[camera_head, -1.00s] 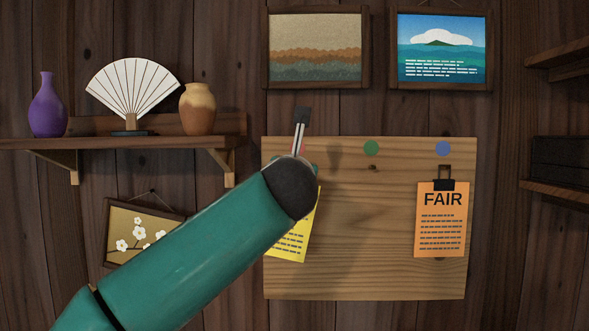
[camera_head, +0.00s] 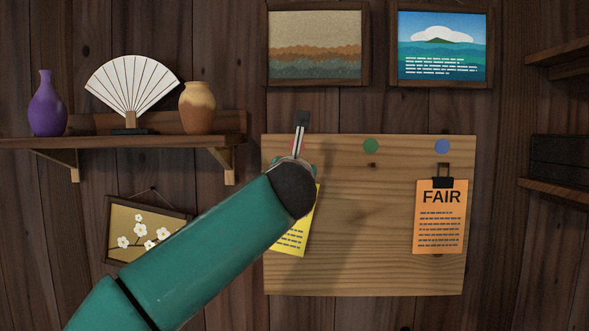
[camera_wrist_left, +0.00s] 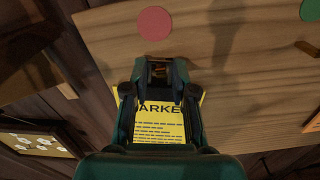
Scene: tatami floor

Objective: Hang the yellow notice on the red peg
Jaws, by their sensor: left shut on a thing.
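The yellow notice (camera_head: 292,238) hangs tilted at the left of the wooden board, partly behind my left arm. In the left wrist view the notice (camera_wrist_left: 160,125) shows below the fingers, with the letters "ARKE" visible. My left gripper (camera_wrist_left: 160,72) is shut on the notice's top, where the clip is mostly hidden by the fingers. In the head view my left gripper (camera_head: 297,165) covers the notice's upper part. A red disc (camera_wrist_left: 155,23) on the board lies just beyond the fingertips. The red peg itself is hidden, so I cannot tell whether the clip touches it.
The board (camera_head: 390,275) also bears a green disc (camera_head: 371,146) with a peg below it, and a blue disc (camera_head: 442,146). An orange "FAIR" notice (camera_head: 441,220) hangs under the blue one. A shelf (camera_head: 110,143) with a vase, fan and jar is at left.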

